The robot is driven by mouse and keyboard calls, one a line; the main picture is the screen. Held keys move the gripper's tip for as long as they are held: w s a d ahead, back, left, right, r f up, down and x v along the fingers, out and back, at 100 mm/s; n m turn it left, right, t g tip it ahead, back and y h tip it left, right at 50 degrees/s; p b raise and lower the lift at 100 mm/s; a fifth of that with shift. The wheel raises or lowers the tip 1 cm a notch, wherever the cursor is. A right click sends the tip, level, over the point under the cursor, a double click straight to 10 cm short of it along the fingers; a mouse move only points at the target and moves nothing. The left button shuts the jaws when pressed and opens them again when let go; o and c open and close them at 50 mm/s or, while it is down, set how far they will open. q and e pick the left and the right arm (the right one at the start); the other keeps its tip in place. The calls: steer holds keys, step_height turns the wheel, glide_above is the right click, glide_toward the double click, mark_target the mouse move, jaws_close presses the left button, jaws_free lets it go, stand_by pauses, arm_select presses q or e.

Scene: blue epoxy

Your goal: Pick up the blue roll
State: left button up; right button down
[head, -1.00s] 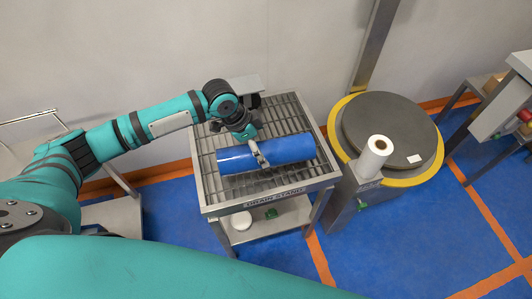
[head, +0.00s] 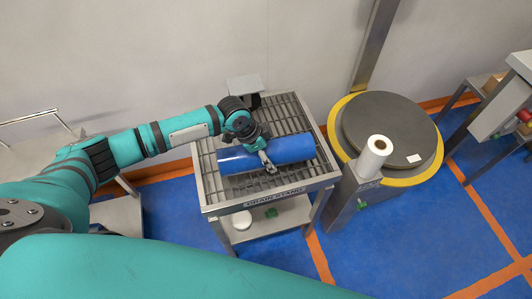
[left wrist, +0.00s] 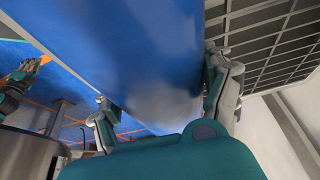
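The blue roll (head: 292,149) lies on its side on the slatted top of the drain stand (head: 208,172). My left gripper (head: 267,160) is over the roll's middle, with one finger visible on its near side. In the left wrist view the blue roll (left wrist: 150,50) fills the space between the spread fingers of my left gripper (left wrist: 160,85). The right-hand finger is at the roll's edge; whether both fingers press on it is not clear.
Right of the stand are a white roll (head: 376,157) on a metal post and a round dark platform (head: 390,128) with a yellow rim. A grey panel (head: 244,86) stands behind the rack. Blue floor (head: 410,238) is clear at the lower right.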

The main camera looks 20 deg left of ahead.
arm_select(q)
steer(key=c, duration=0.9)
steer(key=shift+r, duration=0.15)
